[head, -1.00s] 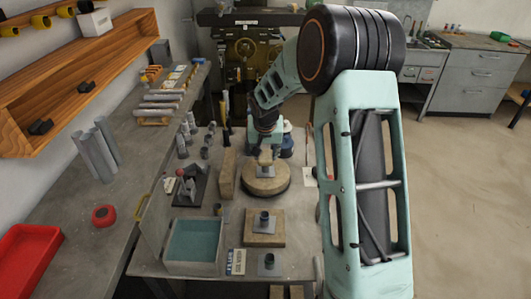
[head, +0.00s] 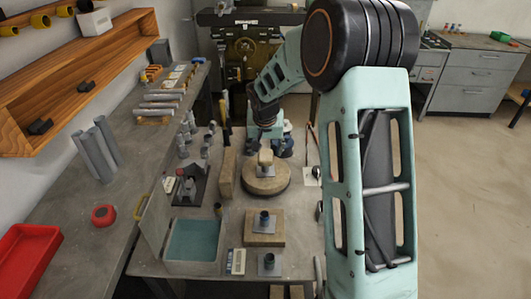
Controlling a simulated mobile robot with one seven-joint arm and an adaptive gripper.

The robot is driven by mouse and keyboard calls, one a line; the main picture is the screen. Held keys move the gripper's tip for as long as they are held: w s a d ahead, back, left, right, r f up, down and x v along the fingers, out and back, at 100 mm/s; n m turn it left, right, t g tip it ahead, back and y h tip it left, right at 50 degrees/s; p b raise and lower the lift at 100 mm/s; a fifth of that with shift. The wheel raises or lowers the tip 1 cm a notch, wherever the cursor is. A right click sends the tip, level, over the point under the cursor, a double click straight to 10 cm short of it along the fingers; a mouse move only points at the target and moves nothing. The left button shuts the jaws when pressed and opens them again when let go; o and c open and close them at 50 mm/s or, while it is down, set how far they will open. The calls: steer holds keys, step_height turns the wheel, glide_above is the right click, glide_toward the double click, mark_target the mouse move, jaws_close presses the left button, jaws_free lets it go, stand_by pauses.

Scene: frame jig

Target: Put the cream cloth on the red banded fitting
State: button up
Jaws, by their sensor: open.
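The cream cloth (head: 265,157) appears as a small pale lump on top of a fitting on a grey square plate (head: 264,171), on the round wooden board (head: 282,186). It hides most of that fitting, and no red band shows there. My gripper (head: 265,141) is just behind and above the cloth, apparently apart from it; its fingers are small and hard to make out. It is open.
A teal-lined bin (head: 192,240), a dark clamp stand (head: 190,186) and an upright wooden block (head: 226,172) stand left. Several grey fittings stand at the back left.

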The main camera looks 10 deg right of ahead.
steer(key=v, duration=0.9)
steer(key=shift+r+b, duration=0.3)
steer(key=shift+r, duration=0.05)
steer(key=shift+s, duration=0.1)
